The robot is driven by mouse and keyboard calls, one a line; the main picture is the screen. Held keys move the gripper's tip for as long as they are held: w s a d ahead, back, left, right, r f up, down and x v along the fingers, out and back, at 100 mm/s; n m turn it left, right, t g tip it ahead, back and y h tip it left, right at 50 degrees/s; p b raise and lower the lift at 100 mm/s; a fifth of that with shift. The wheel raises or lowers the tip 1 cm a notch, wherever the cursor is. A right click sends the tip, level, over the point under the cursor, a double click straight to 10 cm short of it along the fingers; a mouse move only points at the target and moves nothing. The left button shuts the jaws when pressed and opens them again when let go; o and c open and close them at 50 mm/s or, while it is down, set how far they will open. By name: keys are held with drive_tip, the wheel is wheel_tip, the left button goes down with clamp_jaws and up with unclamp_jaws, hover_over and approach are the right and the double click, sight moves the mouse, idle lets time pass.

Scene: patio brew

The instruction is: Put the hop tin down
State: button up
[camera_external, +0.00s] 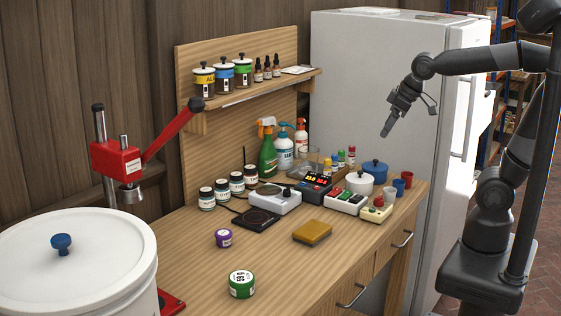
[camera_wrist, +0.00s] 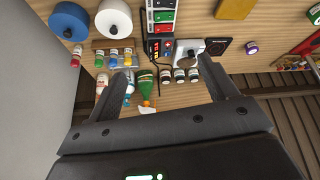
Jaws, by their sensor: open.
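A round green tin (camera_external: 242,284) with a white printed lid stands on the wooden bench near its front edge. It looks like the hop tin, but its print is too small to read. A smaller purple tin (camera_external: 223,238) stands behind it, and also shows in the wrist view (camera_wrist: 251,47). My gripper (camera_external: 387,132) is open and empty, high above the bench's right end in front of the fridge, well away from both tins. In the wrist view its two fingers (camera_wrist: 165,66) are spread apart with nothing held between them.
Bottles, jars and small devices crowd the bench's back and right, with a green spray bottle (camera_external: 268,148) and a blue pot (camera_external: 374,172). A yellow sponge-like block (camera_external: 312,231) lies near the middle. A white bucket (camera_external: 75,262) and red press (camera_external: 116,160) stand left. Bench around the green tin is clear.

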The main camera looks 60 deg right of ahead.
drive_tip(key=s+d+f+m+h, duration=0.1)
drive_tip(key=s+d+f+m, duration=0.2)
drive_tip(key=s+d, duration=0.4)
drive_tip(key=s+f, duration=0.1)
drive_tip(key=s, duration=0.1)
drive_tip(key=shift+s+d, duration=0.3)
drive_tip(key=shift+s, duration=0.05)
